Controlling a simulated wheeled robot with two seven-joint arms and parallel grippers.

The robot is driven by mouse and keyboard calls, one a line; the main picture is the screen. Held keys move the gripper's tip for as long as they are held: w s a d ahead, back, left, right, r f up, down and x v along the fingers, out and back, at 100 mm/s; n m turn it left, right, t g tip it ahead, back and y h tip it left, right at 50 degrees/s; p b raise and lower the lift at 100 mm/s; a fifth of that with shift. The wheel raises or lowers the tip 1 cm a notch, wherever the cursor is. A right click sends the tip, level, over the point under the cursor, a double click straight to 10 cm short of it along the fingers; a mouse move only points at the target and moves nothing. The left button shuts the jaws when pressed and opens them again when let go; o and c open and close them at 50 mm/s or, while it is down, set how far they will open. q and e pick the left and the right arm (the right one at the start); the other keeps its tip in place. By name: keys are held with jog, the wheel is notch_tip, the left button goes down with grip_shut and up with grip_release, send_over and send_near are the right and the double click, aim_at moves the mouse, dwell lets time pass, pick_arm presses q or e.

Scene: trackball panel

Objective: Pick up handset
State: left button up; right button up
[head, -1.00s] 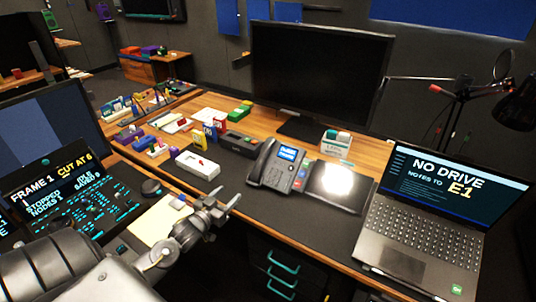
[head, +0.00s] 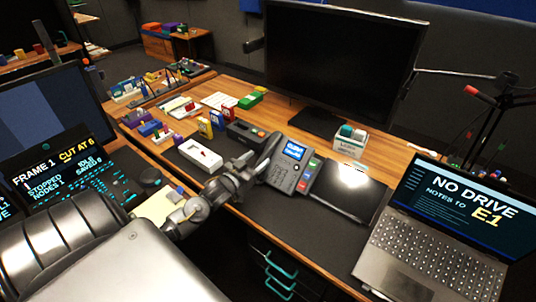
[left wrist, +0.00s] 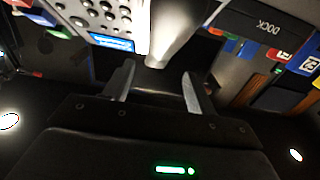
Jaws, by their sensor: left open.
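The desk phone (head: 288,178) sits on the dark desk mat, its small screen lit blue. Its dark handset (head: 267,150) lies along the left side of the phone, partly hidden behind my gripper. My left gripper (head: 247,168) is open at the handset's left side. In the left wrist view, my two fingers (left wrist: 158,88) are spread, and the handset (left wrist: 172,30) looks pale and lies just beyond and between their tips. The phone keypad (left wrist: 105,15) shows at the upper left there. I cannot tell whether the fingers touch the handset. My right gripper is not in view.
A black dock block (head: 246,134) and a white box (head: 200,155) stand left of the phone. A dark tablet (head: 349,190) lies to its right, then an open laptop (head: 440,225). A large monitor (head: 340,65) stands behind. The mat in front of the phone is clear.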

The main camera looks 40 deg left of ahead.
aim_at(266, 152)
pick_arm(q)
jog(key=shift+w, duration=0.45)
jog(key=shift+w+r, duration=0.15)
jog(key=shift+w, duration=0.2)
jog(key=w+p, duration=0.1)
jog(key=w, duration=0.3)
jog(key=shift+w, duration=0.3)
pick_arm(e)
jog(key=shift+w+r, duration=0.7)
pick_arm(q)
jog(key=c, duration=1.2)
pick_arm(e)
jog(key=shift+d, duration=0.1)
